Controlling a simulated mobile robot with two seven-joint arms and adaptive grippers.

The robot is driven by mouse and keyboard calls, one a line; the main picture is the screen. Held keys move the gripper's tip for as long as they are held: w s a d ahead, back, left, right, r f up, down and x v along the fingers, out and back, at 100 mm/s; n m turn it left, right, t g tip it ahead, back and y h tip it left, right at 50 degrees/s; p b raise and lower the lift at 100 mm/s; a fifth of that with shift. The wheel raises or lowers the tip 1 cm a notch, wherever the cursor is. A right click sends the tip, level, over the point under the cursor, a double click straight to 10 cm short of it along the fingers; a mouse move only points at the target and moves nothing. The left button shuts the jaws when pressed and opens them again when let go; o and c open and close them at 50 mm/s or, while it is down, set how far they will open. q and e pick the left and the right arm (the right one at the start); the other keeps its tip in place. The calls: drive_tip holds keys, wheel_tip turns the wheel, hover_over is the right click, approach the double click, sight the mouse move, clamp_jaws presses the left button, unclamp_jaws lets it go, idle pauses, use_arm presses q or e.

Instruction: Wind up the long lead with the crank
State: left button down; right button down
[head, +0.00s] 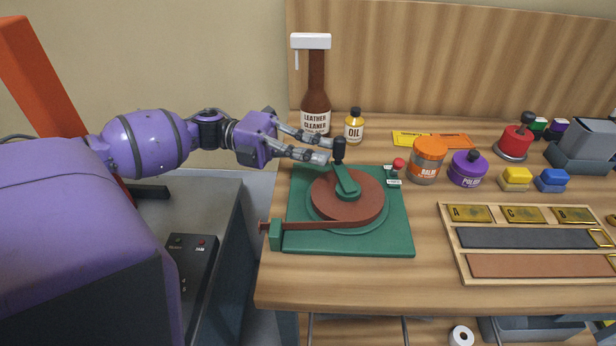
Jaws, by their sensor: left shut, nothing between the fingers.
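A green winder base (400,235) stands on the left part of the table and carries a round brown reel (365,205). A green crank arm (346,182) lies across the reel, with an upright black knob (339,150) at its far end. The brown lead (310,225) runs from the reel leftward past a green block (275,235) at the base's front left corner, and a short end sticks out beyond it. My left gripper (328,150) is shut and empty, its fingertips close beside the knob; contact cannot be told. My right gripper is out of view.
Behind the gripper stand a leather cleaner bottle (316,95) and an oil bottle (354,128). An orange balm jar (427,160) and purple polish jar (467,168) stand right of the winder. A wooden tray (452,250) lies at the right. A red-topped button (398,164) is near the base's back right corner.

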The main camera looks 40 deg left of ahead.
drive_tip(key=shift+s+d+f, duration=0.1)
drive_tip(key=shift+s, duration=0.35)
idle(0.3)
